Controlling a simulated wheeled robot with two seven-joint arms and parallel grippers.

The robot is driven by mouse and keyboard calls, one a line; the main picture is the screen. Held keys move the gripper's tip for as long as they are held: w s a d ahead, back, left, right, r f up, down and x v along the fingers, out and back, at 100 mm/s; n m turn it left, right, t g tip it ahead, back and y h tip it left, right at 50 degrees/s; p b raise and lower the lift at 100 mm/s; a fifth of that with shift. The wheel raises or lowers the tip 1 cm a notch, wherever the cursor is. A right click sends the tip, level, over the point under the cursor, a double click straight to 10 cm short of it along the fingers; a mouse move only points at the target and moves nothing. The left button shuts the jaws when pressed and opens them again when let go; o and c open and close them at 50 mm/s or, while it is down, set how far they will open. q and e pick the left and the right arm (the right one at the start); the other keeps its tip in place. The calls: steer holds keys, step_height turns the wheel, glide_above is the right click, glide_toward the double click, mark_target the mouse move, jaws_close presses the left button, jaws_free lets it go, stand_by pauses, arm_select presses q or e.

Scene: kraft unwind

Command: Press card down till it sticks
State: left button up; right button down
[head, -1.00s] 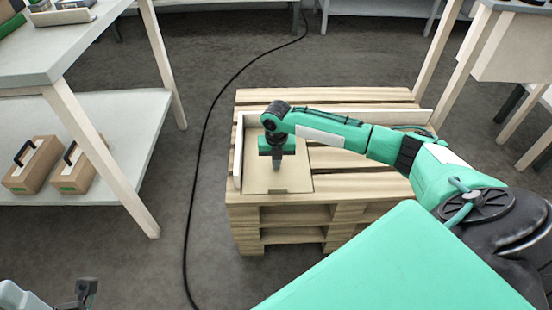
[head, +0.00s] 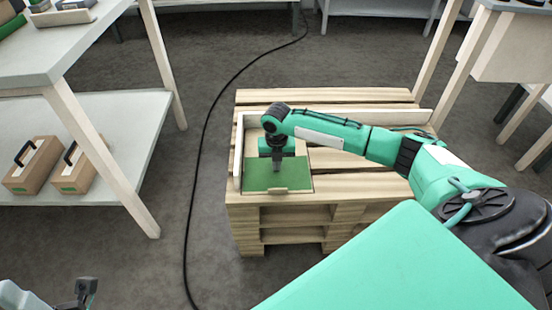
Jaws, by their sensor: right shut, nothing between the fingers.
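A flat card (head: 262,181) lies in the left front corner of the stacked wooden pallet. Its front part is green, with a small tan tab at the front edge; the part behind looks tan and is mostly hidden by my arm. My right gripper (head: 276,166) points down over the card, shut and empty, its tips at the back of the green area. I cannot tell whether the tips touch it. My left gripper (head: 84,291) shows only in part at the bottom left, well away from the card; its jaws are unclear.
The pallet (head: 365,187) has low pale rails (head: 239,150) along its left and back sides. A white table with a lower shelf (head: 130,140) stands at left, holding two tan boxes with black handles (head: 33,164). A black cable (head: 200,155) crosses the floor between.

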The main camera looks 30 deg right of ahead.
steer(key=shift+s+f+p, duration=0.15)
steer(key=shift+f+p, duration=0.1)
steer(key=shift+p, duration=0.2)
stand_by(1.6)
